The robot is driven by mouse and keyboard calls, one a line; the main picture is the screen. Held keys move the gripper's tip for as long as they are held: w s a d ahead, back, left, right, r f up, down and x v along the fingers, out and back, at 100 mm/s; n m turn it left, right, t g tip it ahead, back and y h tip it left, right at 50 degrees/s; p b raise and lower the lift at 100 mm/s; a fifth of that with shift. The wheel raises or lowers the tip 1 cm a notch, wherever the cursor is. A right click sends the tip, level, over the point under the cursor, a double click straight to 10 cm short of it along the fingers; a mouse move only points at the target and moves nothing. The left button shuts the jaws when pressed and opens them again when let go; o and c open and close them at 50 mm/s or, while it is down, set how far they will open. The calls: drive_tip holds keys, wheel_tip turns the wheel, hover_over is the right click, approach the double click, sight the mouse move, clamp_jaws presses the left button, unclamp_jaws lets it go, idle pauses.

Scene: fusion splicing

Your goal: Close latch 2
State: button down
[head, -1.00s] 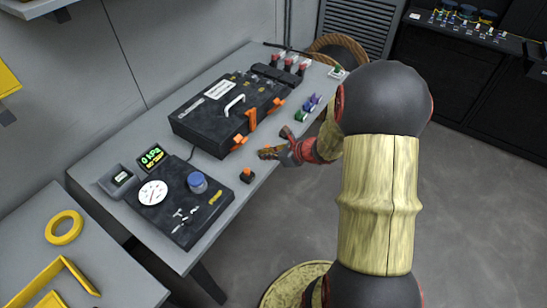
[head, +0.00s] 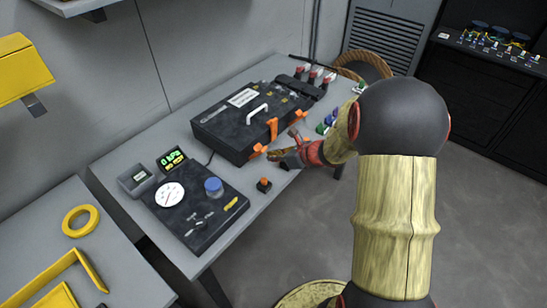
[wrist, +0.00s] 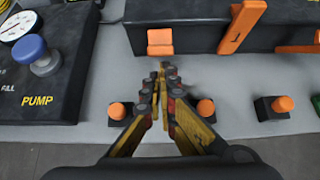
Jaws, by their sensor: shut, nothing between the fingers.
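The black case (head: 228,132) with a white handle lies shut on the grey bench. Its front carries an orange latch at the left (head: 259,149), a large upright orange clasp (head: 273,128) in the middle, and an orange latch at the right (head: 306,114). In the wrist view the left latch (wrist: 160,42) is just beyond my fingertips, the middle clasp (wrist: 243,25) stands tilted, and the right latch (wrist: 300,48) shows as a flat strip. My gripper (wrist: 164,70) is shut and empty, just in front of the left latch; I cannot tell whether it touches. It shows in the head view (head: 274,154).
Orange buttons on black bases (head: 264,185) stand along the bench front, with two (wrist: 118,110) (wrist: 206,108) beside my fingers. A black pump panel (head: 196,214) with a gauge and blue knob is to the left. Red-capped items (head: 313,76) stand at the back right.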

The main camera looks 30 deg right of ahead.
sight(258, 147)
drive_tip(key=shift+w+r+p, duration=0.1)
drive_tip(key=shift+r+p, duration=0.1)
drive_tip(key=shift+p, duration=0.1)
drive_tip(key=shift+w+r+g+p, duration=0.1)
drive_tip(key=shift+g+p, duration=0.2)
drive_tip(key=shift+p, duration=0.35)
drive_tip(key=shift+w+a+r+g+p, duration=0.15)
drive_tip(key=shift+r+g+p, duration=0.15)
drive_tip(key=shift+p, duration=0.85)
drive_tip(key=w+r+g+p, duration=0.1)
drive_tip(key=w+p, duration=0.1)
drive_tip(key=p, duration=0.5)
drive_tip(key=w+a+r+g+h+p, duration=0.1)
drive_tip(key=r+p, duration=0.1)
drive_tip(key=p, duration=0.5)
drive_tip(key=shift+w+a+r+g, duration=0.1)
drive_tip(key=shift+w+a+g, duration=0.05)
drive_tip(key=shift+w+g, duration=0.2)
drive_tip(key=shift+w+a+r+p, duration=0.2)
drive_tip(key=shift+w+p, duration=0.15)
drive_tip(key=shift+w, duration=0.25)
drive_tip(key=shift+w+a+r+p, duration=0.2)
drive_tip(key=shift+w+p, duration=0.1)
drive_tip(key=shift+w, duration=0.3)
